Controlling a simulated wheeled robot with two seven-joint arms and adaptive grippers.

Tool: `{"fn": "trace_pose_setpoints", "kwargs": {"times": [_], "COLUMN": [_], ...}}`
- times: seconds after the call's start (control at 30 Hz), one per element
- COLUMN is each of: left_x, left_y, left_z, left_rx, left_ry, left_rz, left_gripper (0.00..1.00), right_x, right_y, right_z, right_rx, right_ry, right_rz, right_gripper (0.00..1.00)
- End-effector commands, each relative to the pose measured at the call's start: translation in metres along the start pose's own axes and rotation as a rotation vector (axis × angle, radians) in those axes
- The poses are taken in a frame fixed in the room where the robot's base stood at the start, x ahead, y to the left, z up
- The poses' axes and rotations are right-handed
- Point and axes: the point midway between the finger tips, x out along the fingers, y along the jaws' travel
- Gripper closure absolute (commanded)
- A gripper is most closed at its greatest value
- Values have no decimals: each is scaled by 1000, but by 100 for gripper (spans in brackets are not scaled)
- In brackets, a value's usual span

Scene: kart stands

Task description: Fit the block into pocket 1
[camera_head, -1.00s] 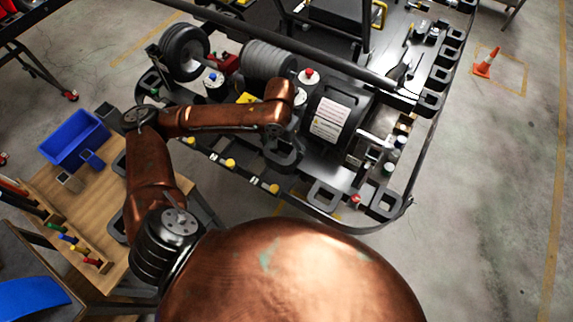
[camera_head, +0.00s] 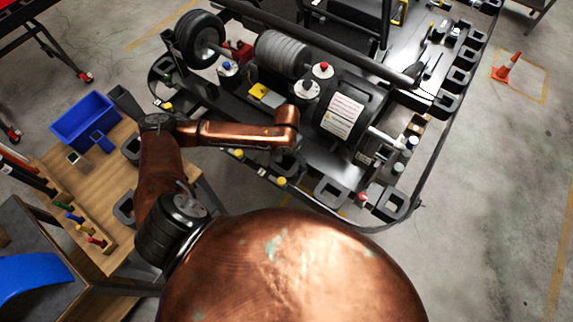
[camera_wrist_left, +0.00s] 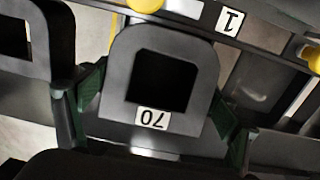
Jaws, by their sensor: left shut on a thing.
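My left gripper (camera_head: 288,163) is over the near edge of the black kart frame. In the left wrist view its green-padded fingers (camera_wrist_left: 158,104) are shut on the two sides of a dark grey block (camera_wrist_left: 190,52). The block has a rounded top, a square hole and a white label reading 70, upside down in that view. A rail label reading 1 (camera_wrist_left: 229,21) is just beyond the block, to the upper right. Part of pocket 1 is hidden by the block and finger; I cannot tell whether the block touches it. My right gripper is not in view.
Yellow knobs (camera_head: 281,182) line the near rail. Another holed block (camera_head: 332,191) stands right of my gripper, and one (camera_wrist_left: 50,45) is close left in the wrist view. A wooden table (camera_head: 110,205) with a blue bin (camera_head: 70,128) is at left.

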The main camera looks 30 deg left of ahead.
Motion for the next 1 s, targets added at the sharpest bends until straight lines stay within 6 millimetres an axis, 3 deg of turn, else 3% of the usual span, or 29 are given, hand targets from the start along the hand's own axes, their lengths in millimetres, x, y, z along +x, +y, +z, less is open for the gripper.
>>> {"fn": "trace_pose_setpoints", "kwargs": {"times": [0.2,0.43,0.47,0.7,1.0], "left_x": [36,41,42,39,36], "left_y": [-1,0,-1,0,-1], "left_z": [4,5,6,4,2], "left_rx": [-4,-3,-3,-2,-2], "left_ry": [-13,-14,-17,-9,-4], "left_rz": [-1,1,1,0,0], "left_gripper": [73,73,16,0,0], "right_x": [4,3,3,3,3], "right_y": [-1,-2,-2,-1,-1], "right_z": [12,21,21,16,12], "right_rx": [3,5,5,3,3], "right_ry": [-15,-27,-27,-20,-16], "right_rz": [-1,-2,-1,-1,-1], "right_gripper": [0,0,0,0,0]}}
